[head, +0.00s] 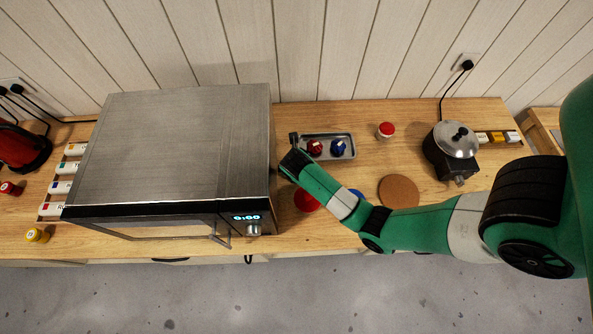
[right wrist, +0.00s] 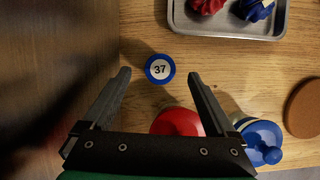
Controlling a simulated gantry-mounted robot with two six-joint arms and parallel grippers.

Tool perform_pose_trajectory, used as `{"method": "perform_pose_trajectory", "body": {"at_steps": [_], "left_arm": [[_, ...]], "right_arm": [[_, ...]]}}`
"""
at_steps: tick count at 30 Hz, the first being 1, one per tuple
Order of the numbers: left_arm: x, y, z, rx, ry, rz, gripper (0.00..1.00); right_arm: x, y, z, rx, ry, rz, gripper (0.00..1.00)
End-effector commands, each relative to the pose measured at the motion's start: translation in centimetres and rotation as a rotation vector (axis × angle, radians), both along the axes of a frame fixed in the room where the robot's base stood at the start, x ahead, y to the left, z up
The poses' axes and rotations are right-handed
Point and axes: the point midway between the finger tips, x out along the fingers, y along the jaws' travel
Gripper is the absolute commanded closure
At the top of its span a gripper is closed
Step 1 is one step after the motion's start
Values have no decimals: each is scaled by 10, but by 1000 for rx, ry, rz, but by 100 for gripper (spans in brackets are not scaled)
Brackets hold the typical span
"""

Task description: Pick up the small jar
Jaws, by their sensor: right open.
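A small round blue-rimmed piece with a white top marked 37 (right wrist: 160,69) sits on the wooden counter in the right wrist view, apparently the small jar seen from above. My right gripper (right wrist: 159,76) is open. Its two fingertips appear on either side of the 37 piece, with gaps to both; their height above it is unclear. In the head view my right gripper (head: 293,143) is beside the microwave's right side, and I cannot make out the 37 piece there. My left gripper is not in view.
A steel microwave (head: 170,140) stands close on the left. A metal tray (head: 345,138) holds a red and a blue item. A red round thing (right wrist: 176,122) and a blue-lidded jar (right wrist: 262,133) are near my right fingers. A cork mat (head: 399,191) lies right.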

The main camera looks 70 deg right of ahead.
Motion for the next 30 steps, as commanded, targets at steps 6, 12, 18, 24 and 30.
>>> {"method": "perform_pose_trajectory", "body": {"at_steps": [6, 12, 18, 24, 30], "left_arm": [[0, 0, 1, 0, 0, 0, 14], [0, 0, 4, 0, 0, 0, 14], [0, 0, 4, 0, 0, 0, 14], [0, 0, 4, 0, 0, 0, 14], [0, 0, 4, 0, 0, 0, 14]], "right_arm": [[0, -3, -16, 1, 2, -1, 8], [3, -12, -44, 0, 0, 0, 8], [4, -14, -50, -1, -2, 1, 8], [4, -14, -50, -1, -2, 1, 28], [4, -14, -50, -1, -2, 1, 64]]}}
